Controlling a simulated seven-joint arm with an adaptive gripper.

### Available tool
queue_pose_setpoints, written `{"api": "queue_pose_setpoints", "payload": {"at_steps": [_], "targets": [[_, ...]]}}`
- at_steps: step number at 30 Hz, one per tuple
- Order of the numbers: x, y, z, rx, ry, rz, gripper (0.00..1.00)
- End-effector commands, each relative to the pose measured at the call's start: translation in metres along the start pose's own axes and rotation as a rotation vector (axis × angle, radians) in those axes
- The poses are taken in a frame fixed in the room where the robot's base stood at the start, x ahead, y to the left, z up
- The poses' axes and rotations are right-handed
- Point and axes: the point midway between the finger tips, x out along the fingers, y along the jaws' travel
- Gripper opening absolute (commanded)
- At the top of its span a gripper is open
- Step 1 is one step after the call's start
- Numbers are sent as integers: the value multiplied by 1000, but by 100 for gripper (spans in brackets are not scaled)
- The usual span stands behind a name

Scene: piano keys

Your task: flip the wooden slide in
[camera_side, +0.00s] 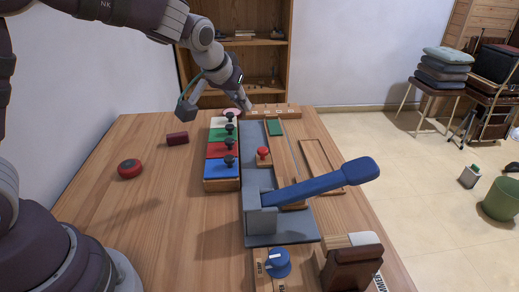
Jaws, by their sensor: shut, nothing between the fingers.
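My gripper (246,105) is at the back of the table, pointing down and shut, with nothing seen in it. Its tips are beside the left end of a low wooden strip with pegs and markings (279,111). Whether they touch it, I cannot tell. In front of the strip is a long wooden track (285,165) with a green block (275,128) at its far end; the blue lever hides part of its near end. A flat wooden frame (321,164) lies right of it. Which wooden part is the slide is not clear.
A row of coloured keys with black knobs (222,167) stands left of the track. A red knob (263,153), a large blue lever (322,183), a blue dial (278,262) and a brown block (351,268) stand nearer. The table's left side is mostly clear, apart from a red button (130,169) and a dark red cylinder (178,139).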

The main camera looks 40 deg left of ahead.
Motion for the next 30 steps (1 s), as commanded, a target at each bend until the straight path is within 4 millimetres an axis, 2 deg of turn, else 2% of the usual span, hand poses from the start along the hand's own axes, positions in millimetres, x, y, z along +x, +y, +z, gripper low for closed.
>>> {"api": "queue_pose_setpoints", "payload": {"at_steps": [1, 3, 7, 11, 22, 26, 30], "targets": [[18, 4, -1, 2, 10, -15, 0], [39, 8, -5, -1, 38, -31, 0], [65, 13, -7, 2, 74, -46, 0], [75, 15, -7, 3, 91, -51, 0], [80, 15, -7, 3, 89, -53, 0], [99, 13, -8, 3, 88, -55, 0], [128, 12, -10, 4, 88, -54, 0]]}}
